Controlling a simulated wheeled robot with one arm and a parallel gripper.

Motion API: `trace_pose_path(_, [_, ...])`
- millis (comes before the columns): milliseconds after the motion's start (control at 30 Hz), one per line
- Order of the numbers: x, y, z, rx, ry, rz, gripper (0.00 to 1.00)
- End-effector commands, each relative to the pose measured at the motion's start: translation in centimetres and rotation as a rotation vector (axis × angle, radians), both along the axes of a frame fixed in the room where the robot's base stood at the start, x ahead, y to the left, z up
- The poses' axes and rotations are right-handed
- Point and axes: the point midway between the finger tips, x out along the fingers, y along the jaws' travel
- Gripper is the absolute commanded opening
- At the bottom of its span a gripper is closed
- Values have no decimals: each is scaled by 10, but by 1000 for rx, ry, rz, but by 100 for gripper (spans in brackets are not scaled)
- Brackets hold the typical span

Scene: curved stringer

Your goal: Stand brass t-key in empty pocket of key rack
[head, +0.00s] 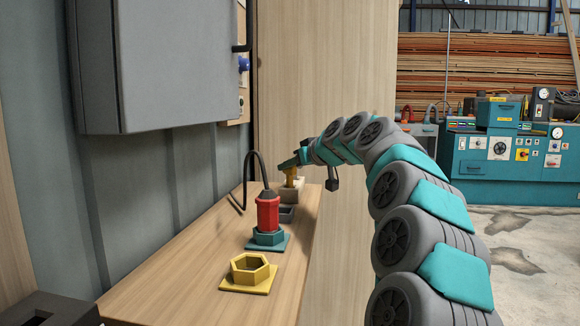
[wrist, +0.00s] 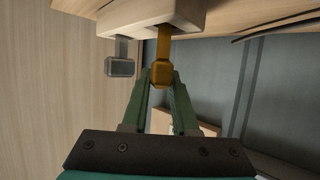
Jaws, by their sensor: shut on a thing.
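The brass t-key (wrist: 162,70) is orange-yellow with a blocky head, held between the green fingers of my gripper (wrist: 161,80). Its shank meets the pale wooden key rack (wrist: 140,16) in the wrist view; I cannot tell how deep it sits. A grey key (wrist: 120,66) stands at the rack beside it, to the left. In the head view my gripper (head: 299,160) is at the far end of the bench, with the brass t-key (head: 291,176) below it, over the key rack (head: 291,194). The pocket openings are hidden.
A red tool (head: 267,212) with a black cable stands in a teal hexagonal holder (head: 268,240) on the wooden bench (head: 185,262). An empty yellow hexagonal holder (head: 249,277) is nearer. A grey cabinet (head: 155,65) hangs at left.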

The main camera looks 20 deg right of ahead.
Motion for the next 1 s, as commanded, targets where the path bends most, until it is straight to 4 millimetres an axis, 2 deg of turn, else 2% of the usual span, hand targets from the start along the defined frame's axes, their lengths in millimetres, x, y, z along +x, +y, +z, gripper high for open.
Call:
trace_pose_path(33, [0, 0, -3, 0, 0, 0, 0])
trace_pose_path(67, [0, 0, -2, 0, 0, 0, 29])
trace_pose_path(300, [0, 0, -2, 0, 0, 0, 56])
trace_pose_path(667, [-1, 0, 3, 0, 0, 0, 57])
trace_pose_path(867, [-26, -5, 12, 1, -2, -1, 57])
trace_pose_path(1000, [-53, -10, 25, 0, -4, -2, 57])
